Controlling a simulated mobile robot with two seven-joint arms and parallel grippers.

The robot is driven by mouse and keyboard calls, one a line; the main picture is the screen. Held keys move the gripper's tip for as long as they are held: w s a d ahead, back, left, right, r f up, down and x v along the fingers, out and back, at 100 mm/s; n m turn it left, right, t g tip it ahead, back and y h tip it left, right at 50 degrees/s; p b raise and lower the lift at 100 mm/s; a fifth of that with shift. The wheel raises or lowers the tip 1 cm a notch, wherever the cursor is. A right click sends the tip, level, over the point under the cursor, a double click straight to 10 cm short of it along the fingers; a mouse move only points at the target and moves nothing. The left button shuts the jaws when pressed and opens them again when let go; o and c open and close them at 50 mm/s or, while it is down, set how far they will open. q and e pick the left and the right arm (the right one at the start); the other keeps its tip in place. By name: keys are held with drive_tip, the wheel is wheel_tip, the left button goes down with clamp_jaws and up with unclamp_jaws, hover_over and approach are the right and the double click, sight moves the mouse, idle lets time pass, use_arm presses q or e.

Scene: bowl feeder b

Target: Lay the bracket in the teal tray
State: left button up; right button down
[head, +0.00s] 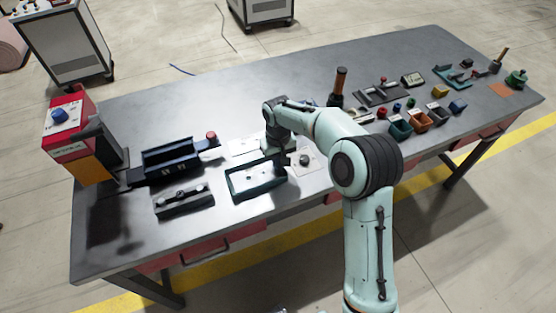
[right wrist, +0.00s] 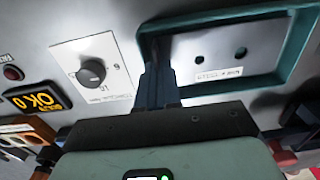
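The teal tray (head: 232,188) lies on the workbench left of my right arm; its rim also shows in the right wrist view (right wrist: 296,50). A light grey plate with two dark holes, which looks like the bracket (right wrist: 215,52), lies flat inside the tray, with a small printed label by its near edge. It also shows in the head view (head: 256,180). My right gripper (right wrist: 160,82) points down beside the tray's side wall; its dark fingers are together with nothing visible between them. In the head view the fingertips are hidden behind the wrist. My left gripper is out of view.
A white card with a black knob (right wrist: 95,72) lies next to the tray. A dark fixture block (head: 183,200) and a dark channel-shaped holder (head: 170,160) stand left of it. Small bins (head: 420,120) stand to the right.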

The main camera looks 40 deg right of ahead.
drive_tip(key=shift+f, duration=0.2)
idle(0.3)
drive_tip(key=c, duration=1.2)
unclamp_jaws()
drive_tip(key=shift+c, duration=0.2)
wheel_tip(320, 180, up, 13)
drive_tip(key=p, duration=0.1)
drive_tip(key=shift+r+p, duration=0.2)
drive_tip(key=shift+p, duration=0.2)
drive_tip(key=shift+s+f, duration=0.1)
